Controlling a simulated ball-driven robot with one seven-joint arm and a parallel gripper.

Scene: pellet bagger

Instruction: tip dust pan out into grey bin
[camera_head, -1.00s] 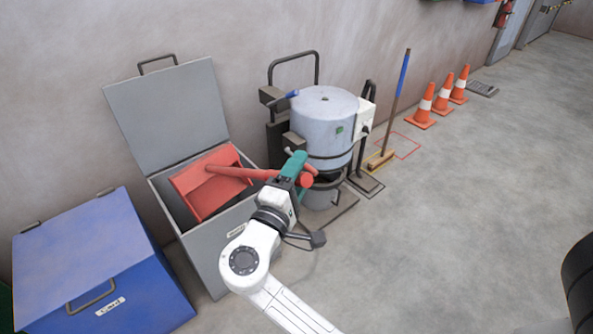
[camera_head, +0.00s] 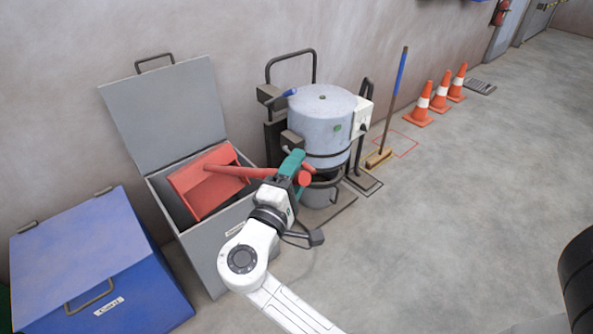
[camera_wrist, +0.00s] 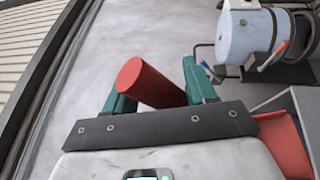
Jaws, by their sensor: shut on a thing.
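The red dust pan (camera_head: 203,184) is over the mouth of the open grey bin (camera_head: 211,253), tilted with its pan part inside the rim. Its long red handle runs right to my gripper (camera_head: 293,166), which is shut on it. In the wrist view the red handle end (camera_wrist: 150,83) sits between the green fingers of my gripper (camera_wrist: 155,90), and part of the red pan (camera_wrist: 286,143) shows at lower right. The grey bin's lid (camera_head: 166,115) stands open against the wall. Whether anything lies in the pan or the bin cannot be told.
A blue lidded bin (camera_head: 95,265) stands left of the grey bin. A grey-blue drum machine (camera_head: 322,112) stands close on the right. A broom (camera_head: 392,105) and orange cones (camera_head: 440,95) are farther right.

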